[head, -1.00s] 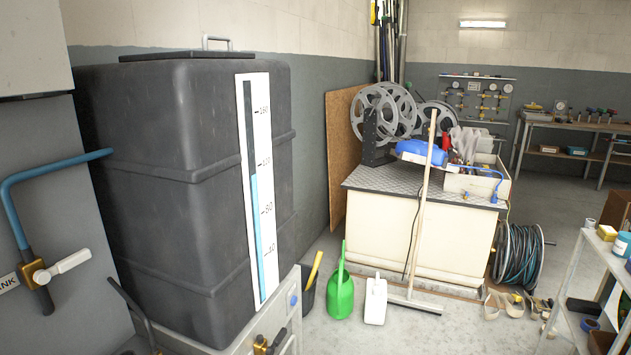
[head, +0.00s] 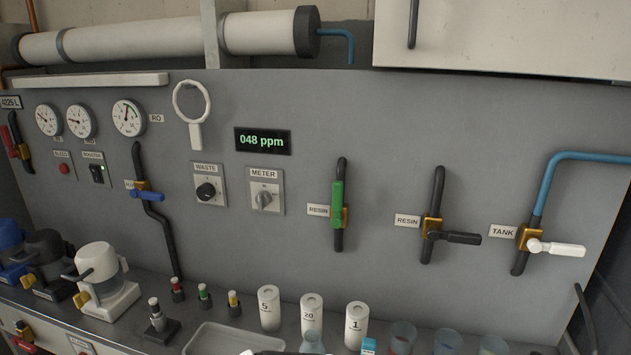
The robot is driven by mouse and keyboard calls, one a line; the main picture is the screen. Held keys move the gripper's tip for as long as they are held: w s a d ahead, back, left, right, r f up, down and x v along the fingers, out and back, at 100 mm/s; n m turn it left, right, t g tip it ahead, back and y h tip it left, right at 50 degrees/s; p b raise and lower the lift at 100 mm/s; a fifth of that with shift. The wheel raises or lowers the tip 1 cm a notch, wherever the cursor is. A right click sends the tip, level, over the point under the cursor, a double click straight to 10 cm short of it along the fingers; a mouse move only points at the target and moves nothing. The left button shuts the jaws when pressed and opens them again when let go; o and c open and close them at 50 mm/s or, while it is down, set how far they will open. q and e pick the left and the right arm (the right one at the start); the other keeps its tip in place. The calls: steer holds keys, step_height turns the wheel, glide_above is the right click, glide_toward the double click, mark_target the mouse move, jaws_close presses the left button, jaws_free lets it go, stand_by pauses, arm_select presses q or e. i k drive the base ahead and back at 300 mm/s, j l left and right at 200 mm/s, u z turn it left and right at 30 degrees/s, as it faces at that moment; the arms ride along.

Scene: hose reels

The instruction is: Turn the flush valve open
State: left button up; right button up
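No valve label in the head view legibly reads flush. A valve with a blue lever (head: 150,195) sits on a black pipe at left, its lever across the pipe and its label mostly covered. A valve with a red lever (head: 9,142) is at the far left edge. A green lever (head: 337,205) marked RESIN lies along its pipe. A black lever (head: 460,238), also marked RESIN, and a white lever (head: 560,248) marked TANK lie across their pipes. Neither of my grippers can be made out.
The grey panel (head: 300,190) carries gauges (head: 129,118), a 048 ppm display (head: 263,140) and WASTE (head: 207,191) and METER (head: 264,198) knobs. The counter below holds white bottles (head: 311,314), a tray (head: 230,340), cups (head: 402,337) and a white pitcher-like device (head: 100,275).

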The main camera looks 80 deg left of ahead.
mark_target(135, 192)
steer(key=u, duration=3.55)
